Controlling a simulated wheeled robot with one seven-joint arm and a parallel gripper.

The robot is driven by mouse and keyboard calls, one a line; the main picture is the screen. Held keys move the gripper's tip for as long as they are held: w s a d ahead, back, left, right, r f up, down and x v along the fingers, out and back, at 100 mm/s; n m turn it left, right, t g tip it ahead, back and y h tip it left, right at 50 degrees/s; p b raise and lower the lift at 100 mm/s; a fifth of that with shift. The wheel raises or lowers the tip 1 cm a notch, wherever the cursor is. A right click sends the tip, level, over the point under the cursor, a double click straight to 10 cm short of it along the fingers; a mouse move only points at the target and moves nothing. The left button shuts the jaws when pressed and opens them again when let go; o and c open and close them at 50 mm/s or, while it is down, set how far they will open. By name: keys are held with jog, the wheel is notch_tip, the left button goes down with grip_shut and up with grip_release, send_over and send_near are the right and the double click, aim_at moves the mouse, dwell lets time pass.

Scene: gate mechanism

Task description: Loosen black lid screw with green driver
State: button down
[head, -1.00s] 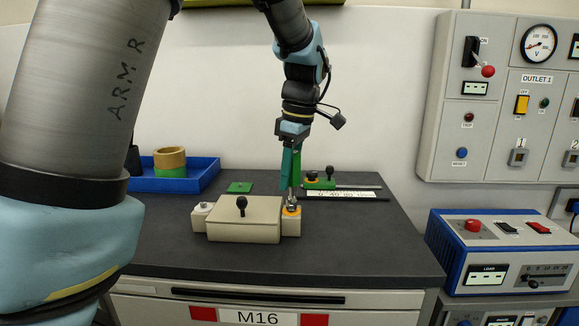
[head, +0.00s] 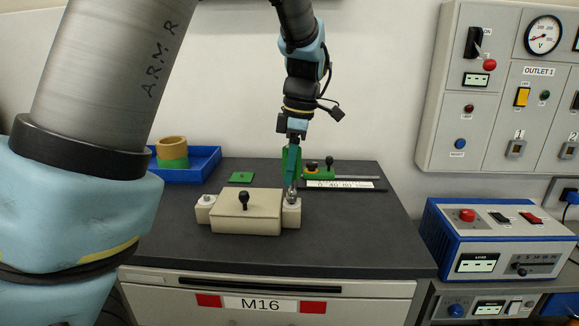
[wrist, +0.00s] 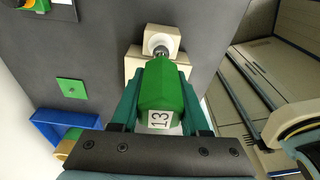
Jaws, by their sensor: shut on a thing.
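My gripper (head: 292,150) is shut on the green driver (wrist: 160,88), which carries a "13" label and points down. The driver's metal tip (head: 291,196) is at the top of the small block at the right end of the beige box (head: 238,222). In the wrist view the tip meets a round pale fitting (wrist: 160,43); whether it is seated there is unclear. A screw under the tip is hidden. The box lid has a black knob (head: 244,200) on top. A white round fitting (head: 205,199) sits on the left end block.
A blue tray (head: 207,163) with a tan and green ring stands at the back left. A small green plate (head: 241,177) lies behind the box. A green fixture and a scale strip (head: 340,184) lie behind right. The front of the dark tabletop (head: 330,250) is clear.

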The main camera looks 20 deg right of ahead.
jog(key=shift+r+p, duration=0.45)
jog(key=shift+r, duration=0.1)
jog(key=shift+r, duration=2.45)
